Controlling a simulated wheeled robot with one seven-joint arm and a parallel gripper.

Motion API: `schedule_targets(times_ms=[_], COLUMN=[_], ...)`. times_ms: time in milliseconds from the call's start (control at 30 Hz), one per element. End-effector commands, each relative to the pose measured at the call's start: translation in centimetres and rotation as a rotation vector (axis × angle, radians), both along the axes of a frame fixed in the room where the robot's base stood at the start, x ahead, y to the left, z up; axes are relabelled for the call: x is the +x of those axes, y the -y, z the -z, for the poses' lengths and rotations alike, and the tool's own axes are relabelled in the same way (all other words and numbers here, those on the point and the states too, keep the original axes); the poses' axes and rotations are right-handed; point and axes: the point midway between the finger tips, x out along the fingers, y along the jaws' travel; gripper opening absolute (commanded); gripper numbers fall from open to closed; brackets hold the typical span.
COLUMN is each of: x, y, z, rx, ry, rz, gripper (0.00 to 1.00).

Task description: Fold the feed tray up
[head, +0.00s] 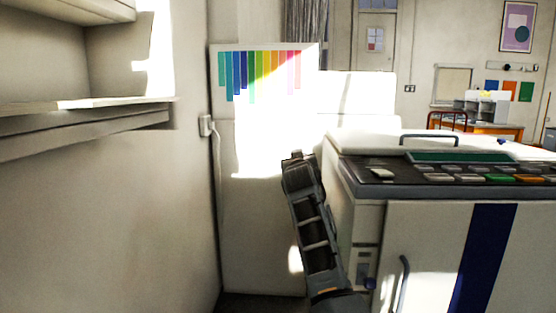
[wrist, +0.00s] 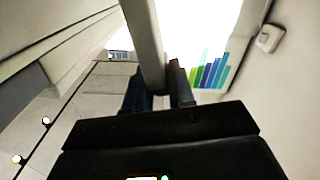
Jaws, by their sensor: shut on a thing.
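In the wrist view my gripper (wrist: 160,82) has its two dark fingers on either side of a pale, narrow panel edge, which I take to be the feed tray (wrist: 144,40). The gripper is shut on it. The panel runs from the top of the picture down between the fingers, and its held end is partly hidden by them. In the head view my dark arm stands tilted at the left side of the copier (head: 430,235). I cannot make out the tray clearly there, and the fingertips are not clear either.
A pale cabinet (head: 255,220) with a coloured-stripe chart (head: 260,75) stands behind my arm. A wall socket with a cord (head: 206,126) is left of it. A shelf (head: 90,108) juts from the left wall. The copier's control panel (head: 470,174) is at right.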

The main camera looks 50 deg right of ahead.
Motion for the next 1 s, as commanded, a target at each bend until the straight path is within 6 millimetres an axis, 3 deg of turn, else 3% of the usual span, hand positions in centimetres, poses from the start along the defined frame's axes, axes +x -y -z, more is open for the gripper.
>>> schedule_targets(times_ms=[100,400,967,1000], x=[-1.8,-4.2,-4.8,-4.8], y=[1.3,3.2,3.8,3.8], z=[-0.6,-0.7,-0.5,-0.5], rx=[0.048,0.117,0.133,0.133], ry=[0.057,0.145,0.163,0.163], rz=[0.002,0.0,0.002,0.002], gripper=[0.0,0.0,0.0,0.28])
